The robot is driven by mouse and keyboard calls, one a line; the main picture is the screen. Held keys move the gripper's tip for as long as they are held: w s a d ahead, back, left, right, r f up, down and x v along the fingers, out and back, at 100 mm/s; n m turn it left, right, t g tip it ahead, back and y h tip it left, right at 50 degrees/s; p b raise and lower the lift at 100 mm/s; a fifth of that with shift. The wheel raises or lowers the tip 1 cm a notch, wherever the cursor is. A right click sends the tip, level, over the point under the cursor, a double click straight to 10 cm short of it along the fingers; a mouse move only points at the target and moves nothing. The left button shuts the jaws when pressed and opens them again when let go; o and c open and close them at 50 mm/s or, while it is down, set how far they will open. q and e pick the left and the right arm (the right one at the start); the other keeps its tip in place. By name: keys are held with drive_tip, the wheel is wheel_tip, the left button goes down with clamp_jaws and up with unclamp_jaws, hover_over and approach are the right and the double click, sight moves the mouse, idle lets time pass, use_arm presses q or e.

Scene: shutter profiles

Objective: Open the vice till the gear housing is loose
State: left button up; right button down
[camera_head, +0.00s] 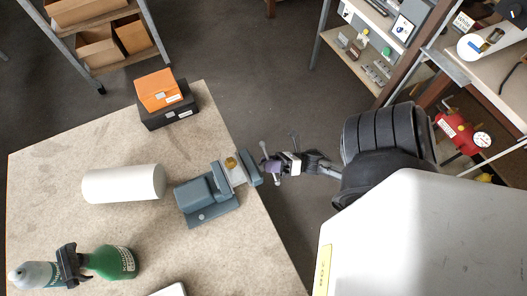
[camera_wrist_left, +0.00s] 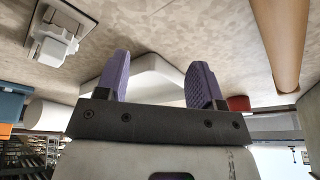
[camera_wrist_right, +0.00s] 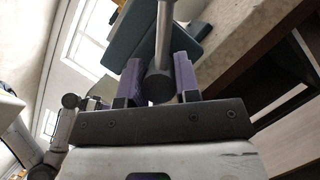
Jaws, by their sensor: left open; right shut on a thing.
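The blue-grey vice (camera_head: 208,198) stands at the right edge of the table. A small yellowish part, seemingly the gear housing (camera_head: 231,163), sits between its jaws; I cannot tell how tightly. My right gripper (camera_head: 272,165) is at the vice's outer end, past the table edge. In the right wrist view its purple fingers (camera_wrist_right: 160,82) are shut on the vice's metal handle bar (camera_wrist_right: 165,30), whose round end faces the camera. The teal vice body (camera_wrist_right: 130,38) shows behind. My left gripper (camera_wrist_left: 160,82) is open and empty, seen only in the left wrist view.
A white cylinder (camera_head: 122,184) lies left of the vice. Orange and black boxes (camera_head: 168,118) stand at the table's back edge. A green bottle (camera_head: 112,262) lies at front left. Shelves (camera_head: 95,35) stand behind; a red tank (camera_head: 455,130) is at right.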

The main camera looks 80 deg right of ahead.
use_arm(q)
drive_tip(key=shift+s+a+f, duration=0.1)
drive_tip(key=shift+s+f, duration=0.05)
drive_tip(key=shift+f, duration=0.25)
use_arm(e)
drive_tip(key=shift+n, duration=0.6)
drive_tip(key=shift+y, duration=0.4)
drive_tip(key=c, duration=0.8)
unclamp_jaws()
drive_tip(key=shift+w, duration=0.1)
drive_tip(key=shift+c, duration=0.2)
use_arm(q)
drive_tip(key=shift+f+b, duration=0.7)
drive_tip(key=shift+b, duration=0.2)
use_arm(e)
drive_tip(key=v, duration=0.7)
drive_tip(key=shift+s, duration=0.3)
